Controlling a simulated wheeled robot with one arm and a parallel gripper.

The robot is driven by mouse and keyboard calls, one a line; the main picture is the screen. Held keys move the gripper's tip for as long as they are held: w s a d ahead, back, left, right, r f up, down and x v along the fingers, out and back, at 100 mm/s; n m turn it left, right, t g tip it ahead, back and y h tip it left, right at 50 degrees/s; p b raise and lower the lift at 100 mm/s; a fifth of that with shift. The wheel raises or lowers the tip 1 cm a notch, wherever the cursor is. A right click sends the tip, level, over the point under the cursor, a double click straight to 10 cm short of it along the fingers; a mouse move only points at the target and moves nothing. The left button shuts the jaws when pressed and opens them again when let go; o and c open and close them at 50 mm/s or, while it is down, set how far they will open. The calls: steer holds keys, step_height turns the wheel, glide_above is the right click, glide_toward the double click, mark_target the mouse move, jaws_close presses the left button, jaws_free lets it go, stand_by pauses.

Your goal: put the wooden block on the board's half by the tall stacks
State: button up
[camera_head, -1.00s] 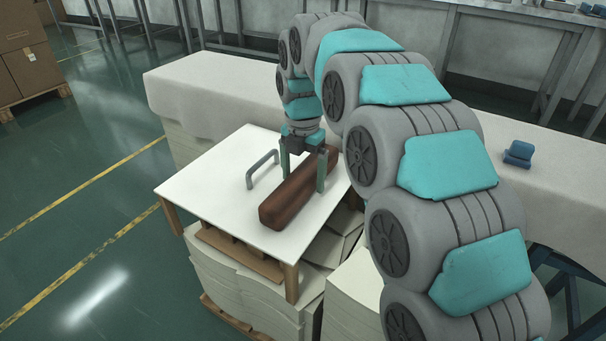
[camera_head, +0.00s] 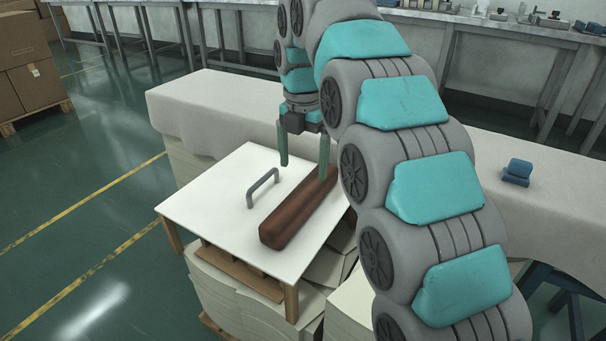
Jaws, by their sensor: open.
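The wooden block (camera_head: 296,214) is a long reddish-brown bar. It lies on the white board (camera_head: 214,204), on the board's right half as pictured, beside the grey handle. My gripper (camera_head: 304,170) is open, its two green fingers pointing down above the block's far end. The right finger overlaps the block's far end in the picture; whether it touches cannot be told. The stacks of pale sheets (camera_head: 237,287) show below the board and to its right. Part of the block's far end and the board's right edge are hidden near my arm.
A grey handle (camera_head: 262,186) stands up from the board left of the block. A cloth-covered table (camera_head: 225,105) runs behind, with a small blue object (camera_head: 517,171) on its right part. Cardboard boxes (camera_head: 30,75) stand at far left. The floor at left is clear.

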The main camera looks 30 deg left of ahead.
steer(key=shift+r+p, duration=1.2)
steer(key=shift+r, duration=0.5)
steer(key=s+d+f+m, duration=0.1)
steer(key=s+d+m, duration=0.2)
steer(key=d+m, duration=0.8)
steer(key=s+d+f+m, duration=0.1)
steer(key=s+d+m, duration=0.45)
steer(key=d, duration=1.05)
steer(key=s+d+f+m+g, duration=0.1)
steer(key=s+d+f+m, duration=0.5)
steer(key=s+m, duration=0.3)
steer(key=s+d+f+m, duration=0.6)
steer(key=s+m, duration=0.3)
steer(key=s, duration=0.2)
steer(key=shift+d+g, duration=0.4)
steer(key=shift+d, duration=0.4)
steer(key=shift+s+m, duration=0.1)
steer(key=shift+m, duration=0.15)
